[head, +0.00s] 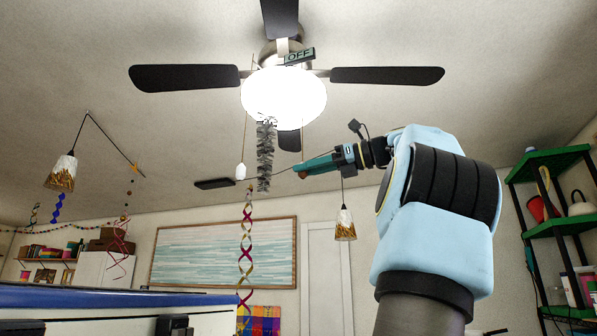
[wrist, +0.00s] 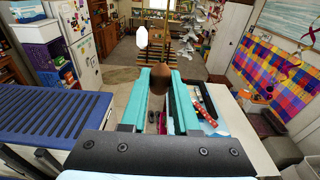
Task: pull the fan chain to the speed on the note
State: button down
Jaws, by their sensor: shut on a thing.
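The ceiling fan (head: 385,75) hangs overhead with its round light (head: 284,97) glowing. A small sign reading OFF (head: 300,56) is on its hub. Two pull chains hang from it. The left one ends in a white pull (head: 240,171), which also shows in the wrist view (wrist: 141,36). The right chain (head: 303,140) runs down to a brown wooden pull (wrist: 158,75). My teal gripper (head: 306,168) is shut on the brown pull, which sits between the fingertips in the wrist view. I make out no readable speed note in either view.
A grey tinsel strand (head: 265,155) and a twisted streamer (head: 245,235) hang left of my gripper. A pendant lamp (head: 345,224) hangs below my wrist. A green shelf (head: 553,228) stands at right. A blue-topped unit (wrist: 55,110) and a white table (wrist: 235,125) are below.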

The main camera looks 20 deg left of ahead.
jog(key=shift+f+b, duration=0.6)
jog(key=shift+f, duration=0.2)
jog(key=c, duration=0.6)
grip_release()
jog(key=shift+r, duration=0.1)
jog(key=d, duration=0.7)
jog(key=d+r+p, duration=0.1)
jog(key=d, duration=0.2)
jog(key=shift+d, duration=0.4)
